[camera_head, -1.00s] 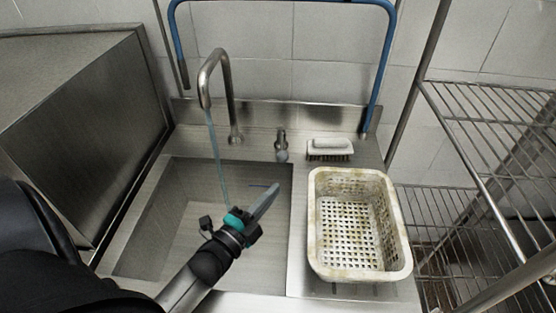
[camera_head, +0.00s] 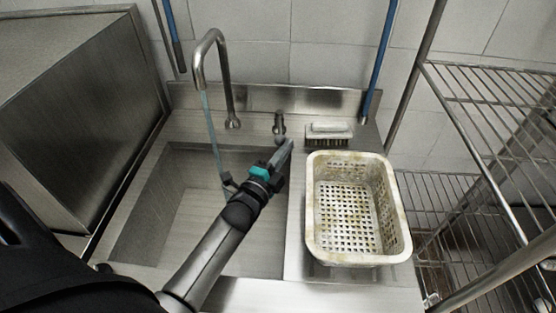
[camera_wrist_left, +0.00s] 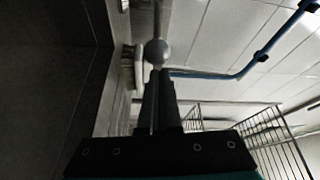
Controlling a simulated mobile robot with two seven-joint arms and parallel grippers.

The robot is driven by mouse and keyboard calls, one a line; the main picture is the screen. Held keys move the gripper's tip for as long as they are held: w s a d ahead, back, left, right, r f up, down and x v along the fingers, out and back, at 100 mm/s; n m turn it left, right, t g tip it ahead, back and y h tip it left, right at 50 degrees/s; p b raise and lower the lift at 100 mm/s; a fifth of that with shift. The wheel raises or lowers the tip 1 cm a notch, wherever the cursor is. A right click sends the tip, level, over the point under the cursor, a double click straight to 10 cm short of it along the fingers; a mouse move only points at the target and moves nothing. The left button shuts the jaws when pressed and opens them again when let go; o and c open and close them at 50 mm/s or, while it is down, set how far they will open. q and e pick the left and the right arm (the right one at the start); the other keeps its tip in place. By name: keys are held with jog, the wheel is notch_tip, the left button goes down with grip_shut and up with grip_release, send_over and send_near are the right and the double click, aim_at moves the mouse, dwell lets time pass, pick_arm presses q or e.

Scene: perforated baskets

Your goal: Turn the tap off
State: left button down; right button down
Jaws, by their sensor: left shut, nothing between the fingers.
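The curved metal spout (camera_head: 212,70) stands at the back of the sink, and a bluish stream of water (camera_head: 213,135) runs from it into the sink basin (camera_head: 190,215). The small metal tap handle (camera_head: 280,124) stands to the right of the spout on the back ledge. My left gripper (camera_head: 285,153) is shut and empty, with its tips just in front of and below the handle. In the left wrist view a round metal knob (camera_wrist_left: 157,51) is straight ahead of the fingertips (camera_wrist_left: 158,75); I cannot tell whether they touch. My right gripper is not in view.
A white perforated basket (camera_head: 312,215) stands on the counter right of the basin. A brush (camera_head: 329,133) lies behind it on the ledge. A wire shelf rack (camera_head: 490,100) is at the right, and a steel box-like unit (camera_head: 75,110) at the left.

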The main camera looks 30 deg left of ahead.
pick_arm(q)
jog(key=shift+w, duration=0.5)
